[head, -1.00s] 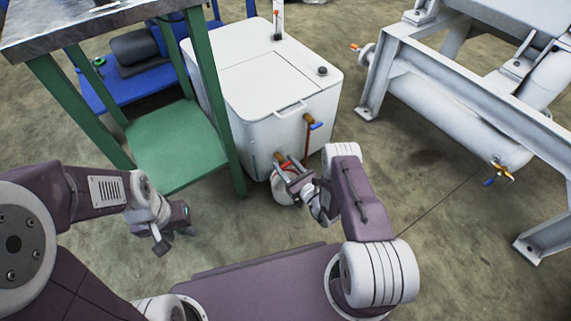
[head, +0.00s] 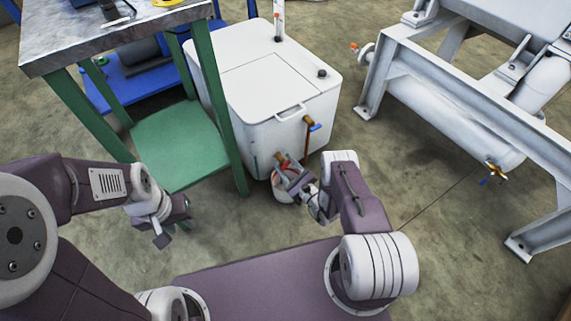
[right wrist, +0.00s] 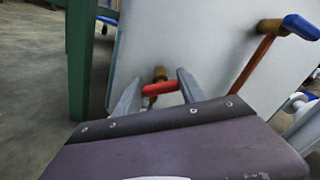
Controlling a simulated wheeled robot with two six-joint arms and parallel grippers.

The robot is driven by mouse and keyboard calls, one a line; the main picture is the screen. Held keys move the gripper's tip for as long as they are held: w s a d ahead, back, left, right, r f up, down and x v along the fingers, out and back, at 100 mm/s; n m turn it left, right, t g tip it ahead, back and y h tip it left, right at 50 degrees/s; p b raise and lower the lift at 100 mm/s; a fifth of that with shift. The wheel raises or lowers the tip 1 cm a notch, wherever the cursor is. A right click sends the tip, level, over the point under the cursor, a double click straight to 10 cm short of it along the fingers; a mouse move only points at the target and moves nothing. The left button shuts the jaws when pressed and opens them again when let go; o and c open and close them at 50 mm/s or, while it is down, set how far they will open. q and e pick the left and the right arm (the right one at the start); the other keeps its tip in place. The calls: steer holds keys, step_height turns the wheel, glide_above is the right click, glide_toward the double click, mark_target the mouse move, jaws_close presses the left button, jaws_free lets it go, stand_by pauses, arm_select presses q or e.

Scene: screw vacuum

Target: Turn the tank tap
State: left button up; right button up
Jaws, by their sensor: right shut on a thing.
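The tank tap is a brass tap (right wrist: 160,74) with a red handle (right wrist: 160,88), low on the front of the white tank (head: 275,82). In the head view the tap (head: 280,157) is partly hidden by my right gripper (head: 285,170). In the right wrist view the two fingers of my right gripper (right wrist: 156,91) stand on either side of the red handle, shut on it, with the handle across between them. My left gripper (head: 172,230) hangs empty beside the green table leg, with its fingers apart.
A second tap with a blue lever (head: 315,127) sits higher on the tank, above a red pipe. A green table (head: 180,146) is left of the tank, and grey machinery (head: 450,95) is at right. Floor between is clear.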

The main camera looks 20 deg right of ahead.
stand_by(0.3)
steer(key=o, duration=1.4)
steer(key=shift+c, duration=0.2)
steer(key=shift+s+d+r+p, duration=0.1)
steer(key=shift+s+d+p, duration=0.05)
steer(key=shift+s+p, duration=0.2)
steer(key=p+v, duration=0.4)
steer(key=v, duration=0.4)
steer(key=shift+s, duration=0.25)
